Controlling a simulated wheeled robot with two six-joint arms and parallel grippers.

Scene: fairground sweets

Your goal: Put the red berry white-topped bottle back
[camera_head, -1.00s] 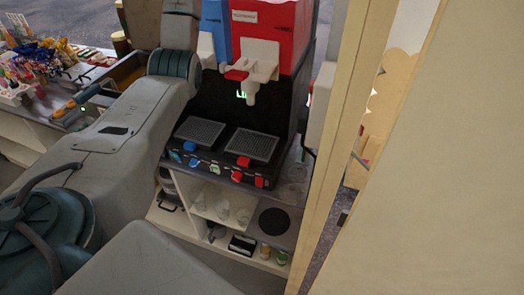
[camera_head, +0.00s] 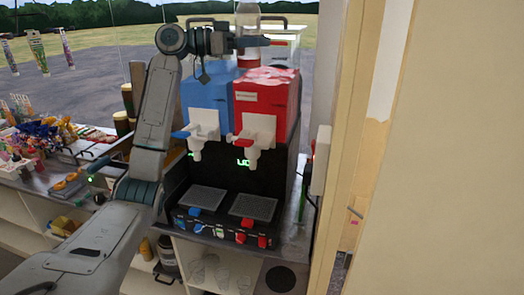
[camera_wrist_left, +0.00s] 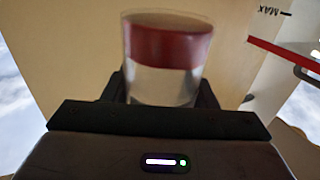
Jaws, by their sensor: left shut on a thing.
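My left gripper (camera_head: 250,42) is raised over the slush machine and shut on a bottle (camera_head: 248,17). The bottle is upright, with a clear upper part and a red lower part. In the left wrist view the bottle (camera_wrist_left: 165,48) shows a red band and a clear section between my left fingers (camera_wrist_left: 160,92). Its label cannot be read. The bottle is above or behind the red tank (camera_head: 268,97); I cannot tell whether they touch. My right gripper is not in view.
A blue tank (camera_head: 205,97) stands left of the red one, both with white taps above drip trays (camera_head: 253,206). Sweets (camera_head: 40,135) crowd the left counter. A wooden post (camera_head: 350,130) and pale panel close off the right. Grass and paving lie behind.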

